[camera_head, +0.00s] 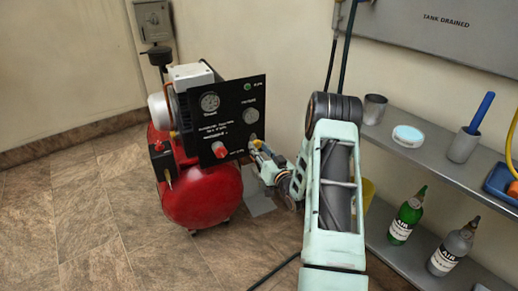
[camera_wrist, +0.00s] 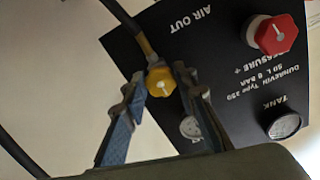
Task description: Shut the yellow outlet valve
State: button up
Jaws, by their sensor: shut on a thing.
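The yellow outlet valve (camera_wrist: 160,82) is a small ribbed knob with a pale mark, below the words AIR OUT on the black panel (camera_wrist: 225,65) in the wrist view. My gripper (camera_wrist: 159,84) has a blue-grey finger on each side of the knob and is shut on it. A yellow fitting and a dark hose run up from the valve. In the head view my gripper (camera_head: 258,147) reaches the lower right edge of the panel. My fingers mostly hide the valve there.
The red pressure knob (camera_wrist: 271,35) and the tank gauge (camera_wrist: 284,123) sit beside the valve on the panel. The red compressor tank (camera_head: 205,197) stands on the tiled floor. A metal shelf (camera_head: 440,170) with bottles and cups is at the right. The floor at left is clear.

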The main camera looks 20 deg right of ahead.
jog(key=shift+m, duration=0.3)
jog(key=o, duration=1.2)
jog(key=shift+c, duration=0.2)
jog(key=s, duration=1.2)
jog(key=shift+d, duration=0.2)
